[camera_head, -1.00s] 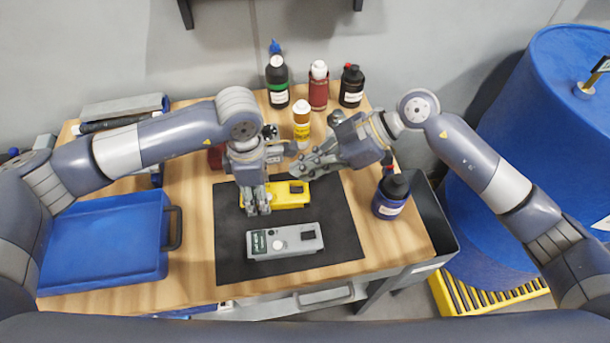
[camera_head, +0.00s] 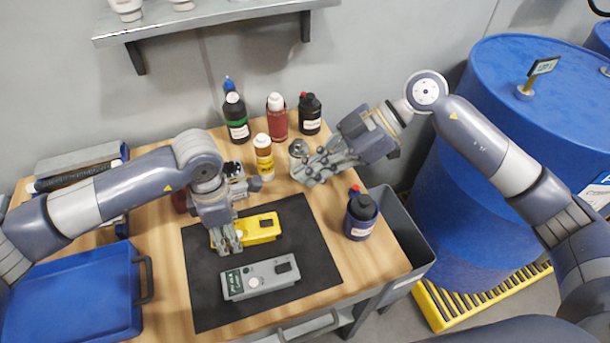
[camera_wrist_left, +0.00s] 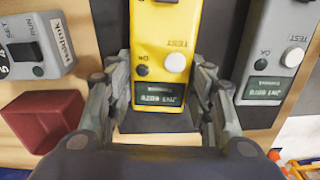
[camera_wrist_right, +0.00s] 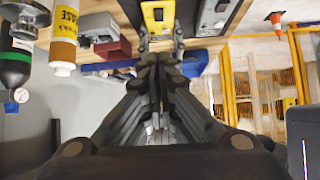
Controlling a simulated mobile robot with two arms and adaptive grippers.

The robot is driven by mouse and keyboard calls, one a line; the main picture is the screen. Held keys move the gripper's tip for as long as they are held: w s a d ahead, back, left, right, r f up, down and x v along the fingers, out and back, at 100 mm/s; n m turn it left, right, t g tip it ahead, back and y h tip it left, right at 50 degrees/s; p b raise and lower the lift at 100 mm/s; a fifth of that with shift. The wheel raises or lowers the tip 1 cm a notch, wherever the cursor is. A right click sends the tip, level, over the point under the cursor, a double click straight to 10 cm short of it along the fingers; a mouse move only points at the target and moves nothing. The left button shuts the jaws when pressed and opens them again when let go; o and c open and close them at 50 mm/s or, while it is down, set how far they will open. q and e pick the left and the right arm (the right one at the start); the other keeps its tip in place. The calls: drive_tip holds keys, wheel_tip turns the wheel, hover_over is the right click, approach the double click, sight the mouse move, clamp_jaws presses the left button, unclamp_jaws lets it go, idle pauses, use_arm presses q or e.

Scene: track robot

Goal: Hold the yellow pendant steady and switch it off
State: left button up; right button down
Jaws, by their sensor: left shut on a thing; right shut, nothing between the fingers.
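The yellow pendant (camera_head: 262,227) lies on the black mat (camera_head: 318,262), display end toward the left. My left gripper (camera_head: 227,243) is shut across that end. In the left wrist view its fingers flank the pendant (camera_wrist_left: 163,45) beside the lit display, below a white TEST button and a small dark button. A dark switch shows on the pendant's far end in the head view; the left wrist view cuts it off. My right gripper (camera_head: 305,172) is shut and empty, above the table, up and right of the pendant and apart from it. The right wrist view shows the pendant beyond its fingertips.
A similar grey pendant (camera_head: 262,277) lies close in front on the mat. Several bottles stand behind, including a yellow-labelled one (camera_head: 263,158) near my right gripper. A blue bottle (camera_head: 361,216) stands right of the mat. A blue case (camera_head: 70,290) is at the left.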

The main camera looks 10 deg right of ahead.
drive_tip(key=shift+s+a+r, duration=0.25)
drive_tip(key=shift+a, duration=0.25)
hover_over(267, 223)
drive_tip(key=f, duration=0.6)
drive_tip(key=shift+d+f, duration=0.15)
drive_tip(key=shift+d, duration=0.05)
wheel_tip(267, 223, down, 2)
drive_tip(key=shift+f, duration=0.9)
drive_tip(key=shift+f, duration=0.1)
drive_tip(key=shift+a+f, duration=0.2)
drive_tip(key=shift+f, duration=0.05)
